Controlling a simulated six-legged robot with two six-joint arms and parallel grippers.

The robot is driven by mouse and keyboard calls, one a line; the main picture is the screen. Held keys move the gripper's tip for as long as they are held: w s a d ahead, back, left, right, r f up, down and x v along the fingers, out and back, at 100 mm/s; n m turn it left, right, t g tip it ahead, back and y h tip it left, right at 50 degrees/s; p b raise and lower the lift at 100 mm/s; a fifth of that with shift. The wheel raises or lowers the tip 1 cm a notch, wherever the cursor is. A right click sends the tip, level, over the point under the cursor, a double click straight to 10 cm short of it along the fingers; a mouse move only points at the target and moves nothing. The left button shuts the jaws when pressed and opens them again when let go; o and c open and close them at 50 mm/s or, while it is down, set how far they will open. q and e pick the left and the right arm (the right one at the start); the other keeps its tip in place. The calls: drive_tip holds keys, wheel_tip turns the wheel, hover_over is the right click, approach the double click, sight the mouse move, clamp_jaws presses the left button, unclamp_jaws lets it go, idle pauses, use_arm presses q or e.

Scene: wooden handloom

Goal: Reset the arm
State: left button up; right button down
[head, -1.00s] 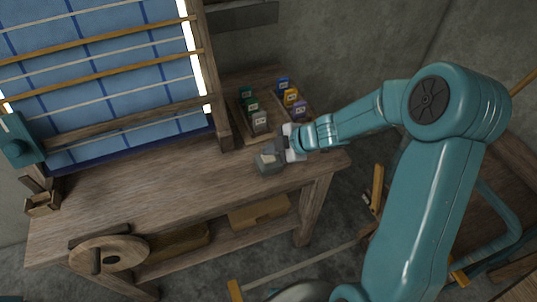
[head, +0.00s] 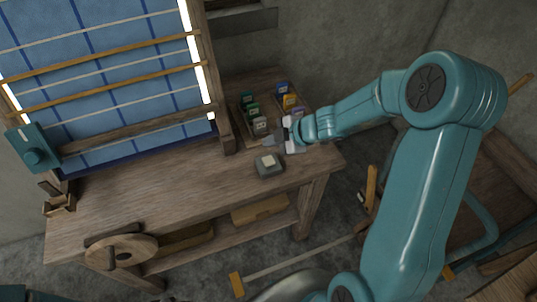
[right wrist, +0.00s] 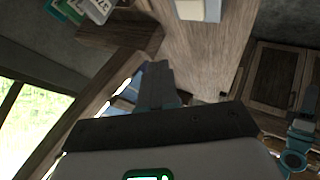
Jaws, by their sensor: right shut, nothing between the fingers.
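My right gripper (head: 277,143) is shut and empty above the right part of the wooden bench, between a small grey box and a tray of labelled spools or cards. In the right wrist view its closed fingers (right wrist: 158,88) show with nothing between them. The grey box with a pale top (head: 268,164) sits on the bench just below the gripper, apart from it. My left gripper does not show in the head view.
The wooden handloom (head: 221,120) with blue cloth (head: 100,60) stands at the back left. The tray (head: 240,128) holds several coloured, labelled items. A wooden wheel (head: 122,252) is at the bench's front left. The bench middle (head: 170,195) is clear.

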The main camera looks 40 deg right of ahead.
drive_tip(key=shift+r, duration=0.1)
idle(0.3)
drive_tip(key=a+f+g, duration=0.1)
drive_tip(key=a+f, duration=0.1)
drive_tip(key=a, duration=0.1)
drive_tip(key=s+a+f+y, duration=0.1)
drive_tip(key=a+f, duration=0.1)
drive_tip(key=a, duration=0.2)
drive_tip(key=s+a+f+g+y, duration=0.1)
drive_tip(key=a+f, duration=0.2)
drive_tip(key=a, duration=0.1)
drive_tip(key=shift+s+a+g, duration=0.1)
drive_tip(key=shift+a+g, duration=0.05)
drive_tip(key=shift+g, duration=0.15)
drive_tip(key=s+a+f+m+g, duration=0.2)
drive_tip(key=s+a+f+m, duration=0.3)
drive_tip(key=a+f, duration=0.15)
drive_tip(key=s+f+m+g+h, duration=0.1)
drive_tip(key=s+f+m, duration=0.2)
drive_tip(key=s+m, duration=0.2)
drive_tip(key=s+a+f+m+g+h, duration=0.1)
drive_tip(key=s+f+m+g, duration=0.1)
drive_tip(key=s+m, duration=0.4)
drive_tip(key=shift+s+f+m, duration=0.3)
drive_tip(key=shift+s+f, duration=0.45)
drive_tip(key=shift+s, duration=0.2)
